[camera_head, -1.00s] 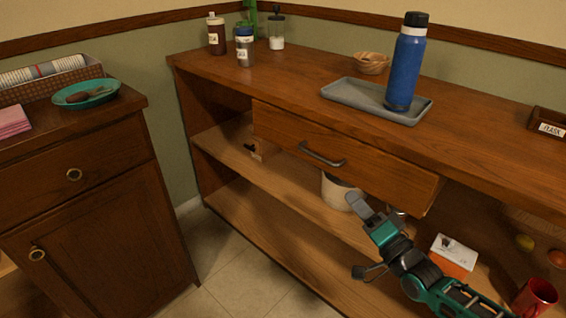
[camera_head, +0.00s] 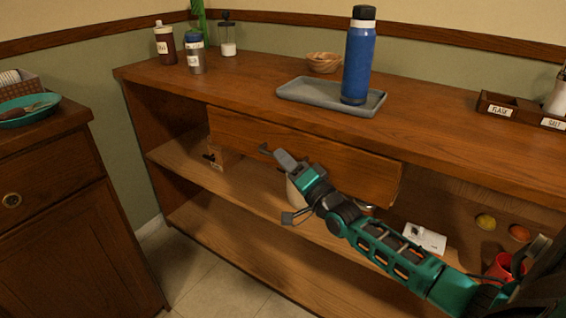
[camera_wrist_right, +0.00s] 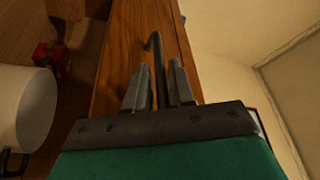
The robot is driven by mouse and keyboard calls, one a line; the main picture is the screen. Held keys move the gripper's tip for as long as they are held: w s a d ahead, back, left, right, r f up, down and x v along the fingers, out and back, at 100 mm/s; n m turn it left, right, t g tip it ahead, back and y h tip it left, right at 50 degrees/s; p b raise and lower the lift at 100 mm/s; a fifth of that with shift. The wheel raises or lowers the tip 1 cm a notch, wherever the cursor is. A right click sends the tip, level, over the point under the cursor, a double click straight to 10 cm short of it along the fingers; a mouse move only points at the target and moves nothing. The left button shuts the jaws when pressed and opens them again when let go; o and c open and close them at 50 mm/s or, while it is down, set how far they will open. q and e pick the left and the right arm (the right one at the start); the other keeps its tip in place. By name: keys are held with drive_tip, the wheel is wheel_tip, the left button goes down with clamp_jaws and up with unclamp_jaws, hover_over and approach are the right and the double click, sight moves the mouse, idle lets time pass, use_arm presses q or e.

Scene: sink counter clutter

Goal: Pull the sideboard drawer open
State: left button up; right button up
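The wooden drawer (camera_head: 350,170) sits under the sideboard top (camera_head: 420,125); I cannot tell whether it stands slightly out. Its dark bar handle (camera_head: 265,150) shows only at its left end in the head view, the rest hidden by my right gripper (camera_head: 285,160). In the right wrist view the handle (camera_wrist_right: 155,50) runs between the two fingers of my right gripper (camera_wrist_right: 159,85), one on each side. Narrow gaps seem to show beside the bar near the fingertips, so the fingers look open around it. My left gripper is out of view.
A blue bottle (camera_head: 358,60) stands on a grey tray (camera_head: 290,92) on top. A white pot (camera_wrist_right: 25,105) is on the shelf below the drawer. A red mug (camera_head: 500,266) is near my right forearm. A cabinet (camera_head: 60,220) stands at the left; floor between is clear.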

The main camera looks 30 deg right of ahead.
drive_tip(key=shift+w+r, duration=0.15)
drive_tip(key=shift+w, duration=0.45)
drive_tip(key=shift+c, duration=0.5)
clamp_jaws()
